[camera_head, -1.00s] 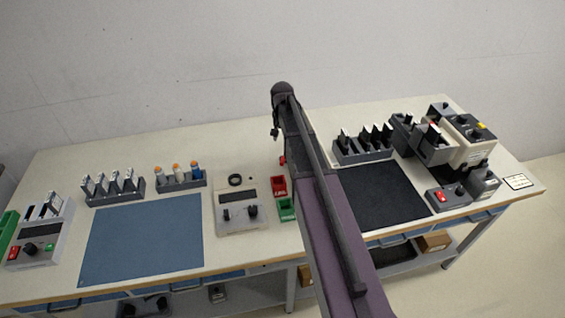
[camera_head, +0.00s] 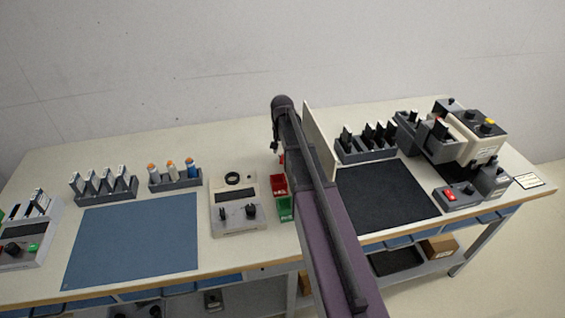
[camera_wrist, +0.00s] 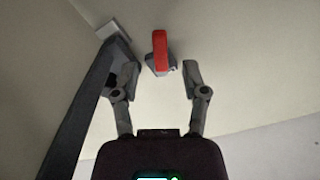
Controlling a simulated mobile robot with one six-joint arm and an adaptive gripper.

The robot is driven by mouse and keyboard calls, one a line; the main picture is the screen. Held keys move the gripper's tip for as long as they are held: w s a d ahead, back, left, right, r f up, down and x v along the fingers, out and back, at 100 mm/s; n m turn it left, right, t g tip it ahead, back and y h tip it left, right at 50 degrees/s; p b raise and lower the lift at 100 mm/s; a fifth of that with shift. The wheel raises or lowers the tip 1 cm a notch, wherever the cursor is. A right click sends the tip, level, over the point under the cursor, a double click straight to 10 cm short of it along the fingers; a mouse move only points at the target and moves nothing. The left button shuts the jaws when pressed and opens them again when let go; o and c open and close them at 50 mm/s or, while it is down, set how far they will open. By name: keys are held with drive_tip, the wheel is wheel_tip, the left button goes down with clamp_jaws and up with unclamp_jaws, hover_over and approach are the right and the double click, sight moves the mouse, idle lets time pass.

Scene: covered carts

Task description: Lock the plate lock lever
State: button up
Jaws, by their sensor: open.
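In the wrist view, a red lever (camera_wrist: 160,48) on a small grey mount (camera_wrist: 161,66) stands out from a pale surface. I take it to be the plate lock lever. My gripper (camera_wrist: 160,76) is open and empty. Its two fingers lie left and right of the lever's line, with the lever just beyond or level with the fingertips. I see no contact. In the head view my arm hides the gripper, and I cannot make out the lever for certain. A thin pale upright panel (camera_head: 318,140) stands beside my arm there.
A dark bar (camera_wrist: 82,110) runs close to the left finger. On the bench are a blue mat (camera_head: 135,240), a knobbed control box (camera_head: 238,215), red (camera_head: 279,186) and green (camera_head: 285,209) bins partly hidden by my arm, a black mat (camera_head: 385,198) and machines (camera_head: 470,135) at the right.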

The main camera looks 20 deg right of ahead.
sight(282, 159)
drive_tip(key=shift+f+b, duration=1.7)
drive_tip(key=shift+f, duration=0.3)
clamp_jaws()
